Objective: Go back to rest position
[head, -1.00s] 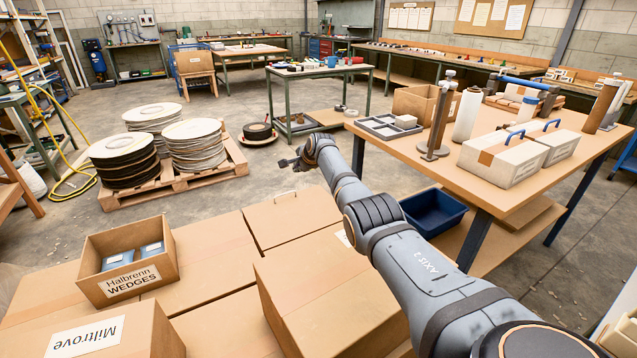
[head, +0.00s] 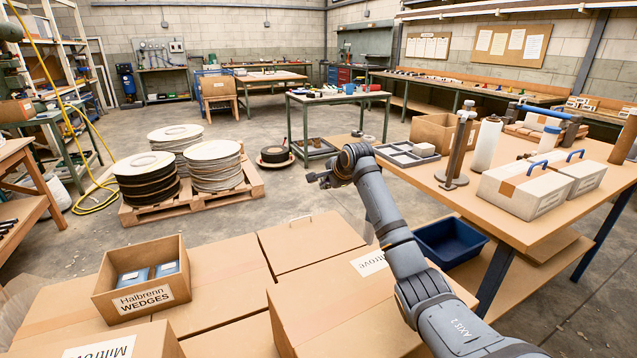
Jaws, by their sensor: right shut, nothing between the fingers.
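My right gripper (head: 318,178) shows in the head view at the end of my right arm, which comes in from the lower right. It is shut and empty, in the air beyond the cardboard boxes and left of the wooden packing table (head: 490,195). It touches nothing that I can see. My left gripper is not in view.
Cardboard boxes (head: 212,262) fill the near floor, with an open box of wedges (head: 168,304) on top. A blue bin (head: 450,243) sits under the table. A pallet (head: 250,188) bears stacked discs (head: 213,170). Bare floor lies between the pallet and the boxes.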

